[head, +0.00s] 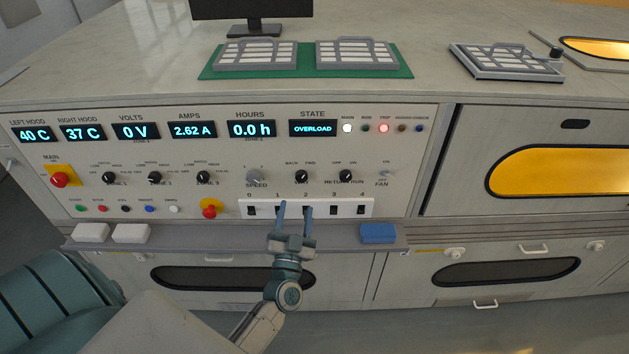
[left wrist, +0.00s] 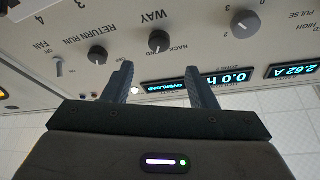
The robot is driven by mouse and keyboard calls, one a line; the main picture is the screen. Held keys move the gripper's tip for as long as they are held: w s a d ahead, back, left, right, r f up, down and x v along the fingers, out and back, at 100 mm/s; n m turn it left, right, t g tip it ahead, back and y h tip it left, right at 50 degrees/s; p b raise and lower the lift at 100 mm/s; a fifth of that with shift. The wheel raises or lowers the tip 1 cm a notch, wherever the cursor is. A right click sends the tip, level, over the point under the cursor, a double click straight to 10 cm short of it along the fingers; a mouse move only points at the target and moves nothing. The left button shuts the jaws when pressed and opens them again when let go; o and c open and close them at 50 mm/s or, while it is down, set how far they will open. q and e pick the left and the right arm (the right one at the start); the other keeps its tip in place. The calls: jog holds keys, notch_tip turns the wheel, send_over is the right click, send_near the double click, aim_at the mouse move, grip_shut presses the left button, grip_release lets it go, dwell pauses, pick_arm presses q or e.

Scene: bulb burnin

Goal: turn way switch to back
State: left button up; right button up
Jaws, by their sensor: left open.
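The way switch (head: 302,176) is a small black rotary knob on the grey control panel, with BACK printed at its upper left and FWD at its upper right. In the left wrist view the same way switch (left wrist: 159,41) appears upside down, beyond the fingertips. Which label its pointer faces is too small to tell. My left gripper (head: 295,208) is open and empty, its fingers pointing up in front of the numbered switch strip, below the way switch in the picture. In the left wrist view its fingers (left wrist: 160,70) stand apart, with nothing between them. My right gripper is out of view.
The speed knob (head: 254,176) is left of the way switch and the return run knob (head: 351,177) is right. The white switch strip (head: 348,208) lies below them. A blue block (head: 378,233) sits on the ledge. The state display (head: 312,128) reads OVERLOAD.

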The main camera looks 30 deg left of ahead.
aim_at(302, 178)
pick_arm(q)
jog(key=p+x, duration=0.1)
jog(key=x, duration=0.6)
jog(key=shift+w+a+r+p, duration=0.1)
jog(key=shift+w+r+p, duration=0.05)
jog(key=shift+w+p, duration=0.2)
jog(key=shift+w+a+r, duration=0.1)
jog(key=shift+w+a, duration=0.15)
jog(key=shift+w, duration=0.2)
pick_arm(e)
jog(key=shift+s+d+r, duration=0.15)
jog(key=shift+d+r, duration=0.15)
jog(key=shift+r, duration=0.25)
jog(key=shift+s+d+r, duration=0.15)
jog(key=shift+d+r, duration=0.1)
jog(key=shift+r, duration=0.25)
pick_arm(q)
jog(key=c, duration=0.9)
jog(key=shift+c, duration=0.4)
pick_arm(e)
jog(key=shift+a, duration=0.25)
